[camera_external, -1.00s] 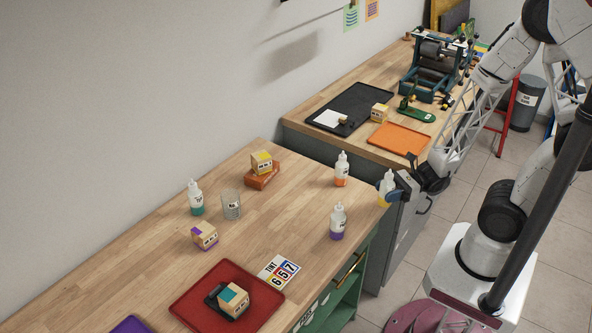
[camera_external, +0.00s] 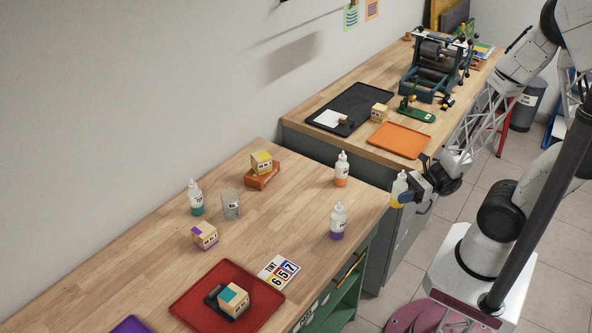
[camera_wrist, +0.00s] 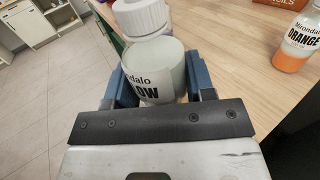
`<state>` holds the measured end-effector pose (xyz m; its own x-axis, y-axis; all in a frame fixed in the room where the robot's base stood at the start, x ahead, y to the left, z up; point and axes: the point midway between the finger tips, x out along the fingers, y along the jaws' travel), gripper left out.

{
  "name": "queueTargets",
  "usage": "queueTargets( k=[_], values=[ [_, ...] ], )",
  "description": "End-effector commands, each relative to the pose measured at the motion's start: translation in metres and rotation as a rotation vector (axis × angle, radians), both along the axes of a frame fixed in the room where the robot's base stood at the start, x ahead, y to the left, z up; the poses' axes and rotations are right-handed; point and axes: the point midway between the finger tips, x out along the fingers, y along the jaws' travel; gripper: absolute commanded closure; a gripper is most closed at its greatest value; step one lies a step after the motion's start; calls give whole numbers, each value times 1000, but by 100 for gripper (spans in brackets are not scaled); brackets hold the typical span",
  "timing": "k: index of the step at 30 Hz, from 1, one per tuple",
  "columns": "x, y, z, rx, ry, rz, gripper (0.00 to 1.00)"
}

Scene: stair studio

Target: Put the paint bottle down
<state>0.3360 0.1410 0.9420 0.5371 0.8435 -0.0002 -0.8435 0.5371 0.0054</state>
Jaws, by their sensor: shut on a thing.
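The paint bottle (camera_external: 399,187) is white with a white cap and yellow paint at its bottom. It is upright in my gripper (camera_external: 402,196), beside the right edge of the near wooden table, with no table surface seen under it in the external view. In the wrist view the bottle (camera_wrist: 153,70) stands between my two blue fingers (camera_wrist: 153,86), which are shut on it; its label ends in "LOW". Its base is hidden there.
Bottles with orange (camera_external: 341,170), purple (camera_external: 337,221) and teal (camera_external: 195,197) paint stand on the near table (camera_external: 140,255), with a clear cup (camera_external: 231,204), wooden blocks and a red tray (camera_external: 180,308). An orange mat (camera_external: 399,140) lies on the far table.

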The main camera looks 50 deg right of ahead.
Motion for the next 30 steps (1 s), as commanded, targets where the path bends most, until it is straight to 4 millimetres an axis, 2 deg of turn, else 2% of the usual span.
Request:
queueTargets(
  k=[13,19,23,26,30],
  values=[
    [1,0,0,0,0,1,77],
    [12,4,2,0,-1,17,77],
    [33,12,5,-1,-3,43,77],
    [55,22,10,-1,-4,72,77],
    [95,41,22,0,-6,116,77]
  ],
)
